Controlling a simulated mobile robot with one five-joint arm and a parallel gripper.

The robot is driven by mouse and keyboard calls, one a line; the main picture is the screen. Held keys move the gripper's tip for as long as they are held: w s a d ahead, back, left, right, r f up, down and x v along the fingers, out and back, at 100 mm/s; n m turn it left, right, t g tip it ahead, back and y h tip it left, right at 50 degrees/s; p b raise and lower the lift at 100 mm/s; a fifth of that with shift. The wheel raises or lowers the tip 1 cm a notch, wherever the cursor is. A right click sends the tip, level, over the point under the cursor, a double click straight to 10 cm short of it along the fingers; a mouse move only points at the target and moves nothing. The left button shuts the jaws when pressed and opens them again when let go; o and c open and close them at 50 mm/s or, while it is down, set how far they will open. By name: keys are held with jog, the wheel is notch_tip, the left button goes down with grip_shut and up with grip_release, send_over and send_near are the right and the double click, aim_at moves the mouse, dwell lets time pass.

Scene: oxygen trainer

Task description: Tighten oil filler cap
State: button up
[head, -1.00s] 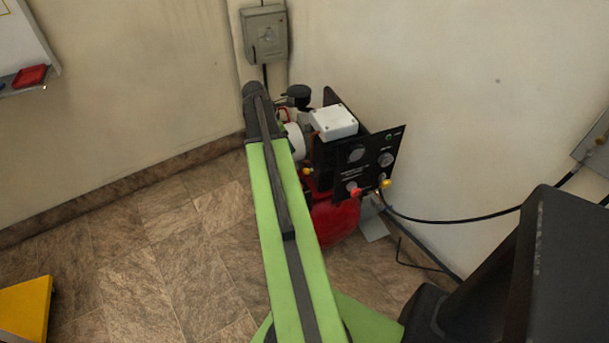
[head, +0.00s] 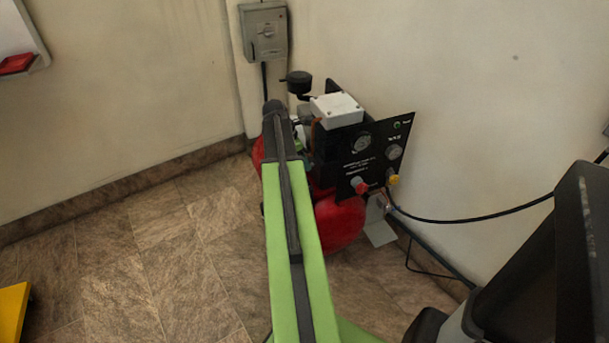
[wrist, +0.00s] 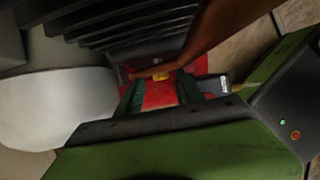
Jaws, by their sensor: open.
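The red compressor (head: 335,225) stands in the corner, with a black control panel (head: 372,160) on its front. My arm crosses the head view and hides part of the compressor; the gripper itself is hidden there. In the wrist view my gripper (wrist: 160,88) is open, its two dark green fingers apart over a red surface (wrist: 160,97). A small yellow piece (wrist: 161,76) shows just beyond and between the fingertips, apart from them as far as I can tell. It may be the oil filler cap, but it is too small to be sure.
Black cooling fins (wrist: 125,22) and a brown pipe (wrist: 222,35) lie close beyond the gripper. A white rounded body (wrist: 70,105) is at left. A wall switch box (head: 264,32) hangs above the compressor; a black cable (head: 470,220) runs right.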

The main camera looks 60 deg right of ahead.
jog(key=shift+x, duration=0.85)
grip_shut()
jog(key=shift+s+a+m+t+h+b, duration=0.15)
jog(key=shift+t+h+b, duration=0.2)
jog(key=shift+t+h, duration=0.2)
jog(key=shift+s+m+t+h+b, duration=0.15)
jog(key=shift+t+h+b, duration=0.25)
jog(key=shift+t, duration=0.25)
jog(key=shift+w, duration=0.1)
